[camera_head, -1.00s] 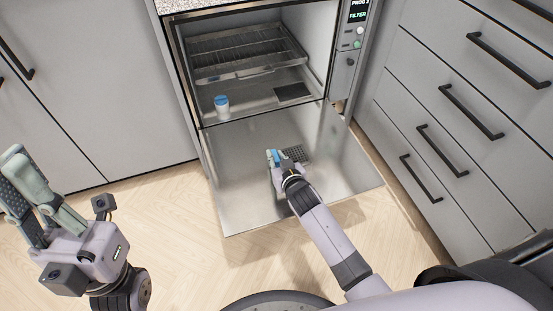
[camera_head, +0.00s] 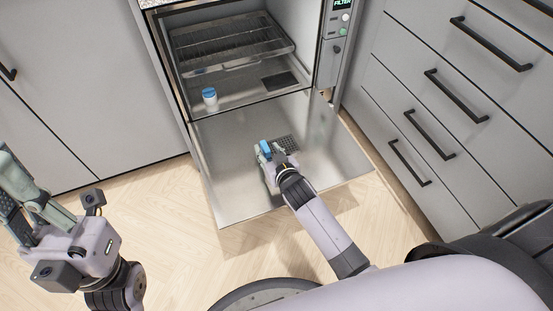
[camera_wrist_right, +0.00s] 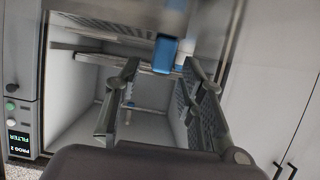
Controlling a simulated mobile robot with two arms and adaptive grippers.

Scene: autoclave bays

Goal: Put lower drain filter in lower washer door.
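A blue-topped piece (camera_head: 265,147), apparently a drain filter, is at my right gripper over the lowered washer door (camera_head: 237,183). In the right wrist view the blue piece (camera_wrist_right: 165,53) shows between the tips of my right gripper (camera_wrist_right: 160,66), with visible gaps to both fingers. The right gripper (camera_head: 269,160) looks open around it. I cannot tell whether the piece rests on the door. A second white filter with a blue top (camera_head: 210,97) stands inside the washer chamber. My left gripper (camera_head: 12,190) is open and empty at the left edge, partly cut off.
A wire rack (camera_head: 232,45) is higher in the chamber. Drawers (camera_head: 440,120) stand close on the right. The floor (camera_head: 165,205) left of the door is clear.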

